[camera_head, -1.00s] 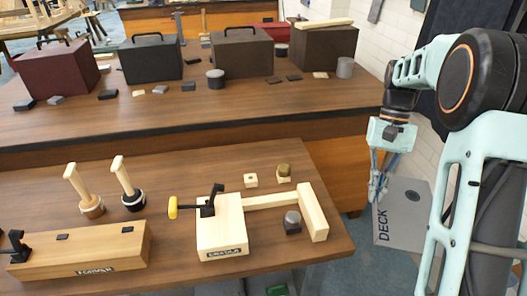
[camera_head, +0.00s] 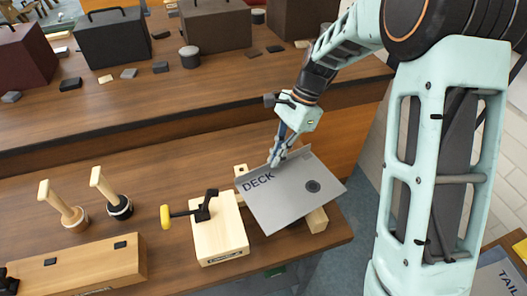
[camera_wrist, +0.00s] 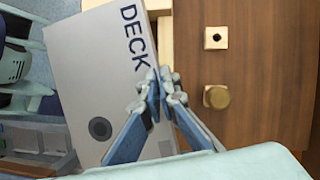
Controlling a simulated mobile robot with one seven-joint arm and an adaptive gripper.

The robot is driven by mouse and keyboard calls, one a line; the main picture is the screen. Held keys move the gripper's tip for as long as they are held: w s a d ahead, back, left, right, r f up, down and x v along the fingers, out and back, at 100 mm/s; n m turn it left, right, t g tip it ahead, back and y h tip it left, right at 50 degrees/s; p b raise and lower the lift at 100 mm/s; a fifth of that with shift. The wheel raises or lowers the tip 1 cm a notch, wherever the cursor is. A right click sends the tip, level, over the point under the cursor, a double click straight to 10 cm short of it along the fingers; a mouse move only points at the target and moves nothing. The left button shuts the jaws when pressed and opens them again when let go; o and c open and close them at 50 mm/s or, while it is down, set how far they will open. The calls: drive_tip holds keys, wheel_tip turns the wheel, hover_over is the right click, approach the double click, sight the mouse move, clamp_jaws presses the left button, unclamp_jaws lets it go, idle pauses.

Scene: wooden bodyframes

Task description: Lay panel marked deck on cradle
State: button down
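The grey panel marked DECK (camera_head: 290,195) is held by my gripper (camera_head: 275,162) at one edge, over the right part of the front bench. In the wrist view my gripper (camera_wrist: 158,88) is shut on the edge of the deck panel (camera_wrist: 100,75). I cannot tell whether the panel touches the cradle.
A long wooden block (camera_head: 85,270) with a label lies at front left. Two wooden-handled tools (camera_head: 65,212) stand behind it. In the wrist view a small holed block (camera_wrist: 216,38) and a round knob (camera_wrist: 216,97) sit beside the panel. Dark boxes (camera_head: 112,40) stand on the rear bench.

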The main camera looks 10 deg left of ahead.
sight(264, 171)
drive_tip(key=a+f+m+b, duration=0.1)
drive_tip(key=s+a+f+b, duration=0.1)
drive_tip(key=f, duration=0.1)
drive_tip(key=a+f+m+b, duration=0.1)
drive_tip(key=shift+s+a+f+m+t+y+b, duration=0.1)
drive_tip(key=shift+s+f+m+t+y+b, duration=0.05)
drive_tip(key=shift+f+m+t+y+b, duration=0.2)
drive_tip(key=shift+f+b, duration=0.3)
drive_tip(key=shift+f, duration=0.55)
drive_tip(key=shift+f+p, duration=0.2)
drive_tip(key=shift+p, duration=0.15)
idle(1.4)
drive_tip(key=c, duration=2.6)
unclamp_jaws()
drive_tip(key=o, duration=0.5)
drive_tip(key=shift+o, duration=0.6)
